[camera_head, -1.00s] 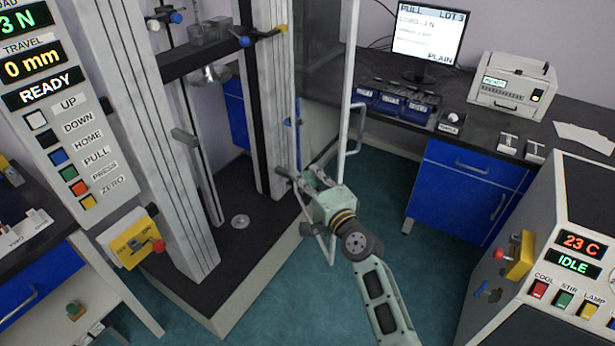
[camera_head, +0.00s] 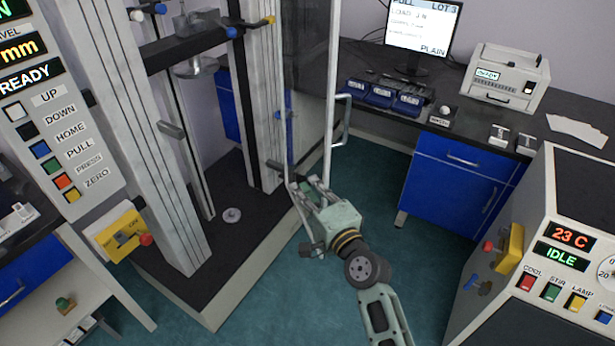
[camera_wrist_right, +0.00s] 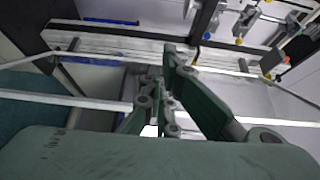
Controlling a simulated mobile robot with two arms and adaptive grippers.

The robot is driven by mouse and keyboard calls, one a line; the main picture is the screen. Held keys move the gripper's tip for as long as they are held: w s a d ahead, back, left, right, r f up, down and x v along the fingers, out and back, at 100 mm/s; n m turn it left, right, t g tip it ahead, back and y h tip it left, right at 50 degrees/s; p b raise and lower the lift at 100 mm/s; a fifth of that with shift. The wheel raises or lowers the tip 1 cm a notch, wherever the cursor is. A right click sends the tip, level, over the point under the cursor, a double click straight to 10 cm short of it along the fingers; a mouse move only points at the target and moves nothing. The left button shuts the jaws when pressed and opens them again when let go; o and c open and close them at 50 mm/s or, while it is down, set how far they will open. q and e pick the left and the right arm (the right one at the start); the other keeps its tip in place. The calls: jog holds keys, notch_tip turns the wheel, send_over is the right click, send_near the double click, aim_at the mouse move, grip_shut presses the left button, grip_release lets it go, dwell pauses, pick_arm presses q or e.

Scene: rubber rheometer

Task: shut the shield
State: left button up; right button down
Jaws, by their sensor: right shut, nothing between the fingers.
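The shield (camera_head: 331,90) is a clear pane with a pale metal frame beside the test frame's right column. It stands swung outward, its free edge upright and apart from the machine. A pale bar handle (camera_head: 346,122) sticks out on its right side. My right gripper (camera_head: 302,186) is shut and empty at the lower end of the shield, its fingers pointing toward the column foot. I cannot tell whether it touches the frame. In the right wrist view, pale bars (camera_wrist_right: 65,97) run across behind the green fingers (camera_wrist_right: 165,100). My left gripper is not in view.
The test frame (camera_head: 150,130) stands at the left on a dark base (camera_head: 180,240). A blue-drawer bench (camera_head: 465,160) with a monitor (camera_head: 423,28) and printer (camera_head: 505,80) is behind. A control console (camera_head: 560,250) stands at right. Green floor (camera_head: 270,300) is free between them.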

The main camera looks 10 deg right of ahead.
jog(key=d+f+y+b, duration=0.1)
jog(key=d+f+b, duration=0.3)
jog(key=d+b, duration=0.5)
pick_arm(q)
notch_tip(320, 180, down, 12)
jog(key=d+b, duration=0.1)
jog(key=b, duration=0.2)
pick_arm(e)
jog(key=w+d+r+n+y, duration=0.1)
jog(key=d+r, duration=0.4)
jog(key=d, duration=0.8)
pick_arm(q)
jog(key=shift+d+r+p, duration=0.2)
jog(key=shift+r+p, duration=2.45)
pick_arm(e)
jog(key=w+a, duration=0.8)
jog(key=w, duration=0.1)
jog(key=shift+f+g, duration=0.2)
jog(key=shift+g, duration=0.1)
